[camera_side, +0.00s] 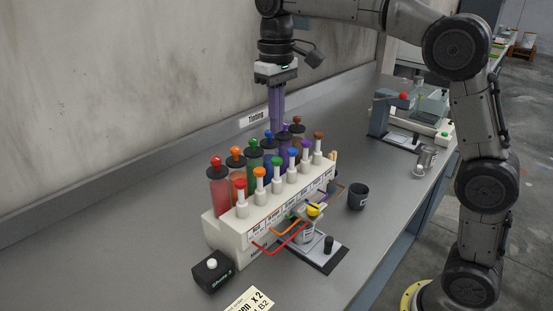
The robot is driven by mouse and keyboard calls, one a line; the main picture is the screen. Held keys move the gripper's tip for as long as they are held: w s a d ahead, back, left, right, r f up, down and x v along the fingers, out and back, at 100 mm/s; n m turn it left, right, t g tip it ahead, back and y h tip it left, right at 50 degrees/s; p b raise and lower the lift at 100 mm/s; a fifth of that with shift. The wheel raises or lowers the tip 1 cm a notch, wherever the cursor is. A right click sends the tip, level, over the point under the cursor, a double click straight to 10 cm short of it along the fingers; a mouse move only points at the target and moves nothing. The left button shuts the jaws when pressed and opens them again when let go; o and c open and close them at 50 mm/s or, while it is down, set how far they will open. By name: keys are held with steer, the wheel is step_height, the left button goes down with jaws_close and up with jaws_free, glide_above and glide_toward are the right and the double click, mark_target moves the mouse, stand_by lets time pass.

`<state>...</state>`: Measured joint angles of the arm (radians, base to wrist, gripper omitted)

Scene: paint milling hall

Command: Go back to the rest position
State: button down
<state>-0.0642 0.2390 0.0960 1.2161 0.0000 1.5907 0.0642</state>
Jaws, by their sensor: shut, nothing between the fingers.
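My gripper (277,127) points straight down above the back of the tinting dispenser, its long purplish fingers together and empty. The tips are close to the rear canisters; whether they touch any of them I cannot tell from this angle. The white tinting dispenser (229,238) stands on the bench below, with a back row of coloured canisters and a front row of white plungers with coloured knobs. A red canister (220,190) is at its near left end. My arm reaches in from the right, bent over the bench.
A small can (307,232) stands on a plate before the dispenser, near coloured spouts. A dark cup (358,197) is to its right. A black box with a white button (213,271) sits front left. A press-like device (381,115) and metal can (426,159) stand farther right. The wall is close behind.

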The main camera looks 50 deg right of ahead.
steer(key=s+d+r+t, duration=0.1)
steer(key=s+r+t, duration=0.1)
steer(key=s, duration=0.6)
steer(key=s+d+r+t, duration=0.1)
steer(key=s+r, duration=0.2)
steer(key=s, duration=0.5)
steer(key=s+f+t, duration=0.2)
steer(key=s+f, duration=0.7)
steer(key=f, duration=0.4)
steer(key=shift+s+d+f+t, duration=0.3)
steer(key=shift+d+f, duration=0.05)
stand_by(0.4)
